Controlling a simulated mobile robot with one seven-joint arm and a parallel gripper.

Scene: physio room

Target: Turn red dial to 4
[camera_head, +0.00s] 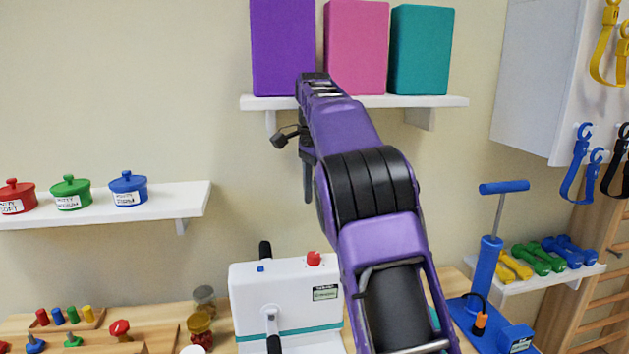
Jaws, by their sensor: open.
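A red dial (313,258) sits on top of the white machine (252,290), near its right back edge. I cannot read any numbers around it or tell its setting. A red knob (120,327) also stands on a wooden board at lower left. My purple arm rises in front of the shelf and partly covers the machine's right side. The dark end of my gripper (305,165) hangs at the arm's far left side, higher in the picture than the red dial and apart from it. It is open, mostly hidden behind the arm, and nothing shows in it.
The machine has a dark-gripped crank handle (271,330) in front and another dark grip behind. Jars (200,322) stand left of it. A blue pump (486,270) stands at right. A shelf (455,101) with foam blocks is above; bare wall lies left of my arm.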

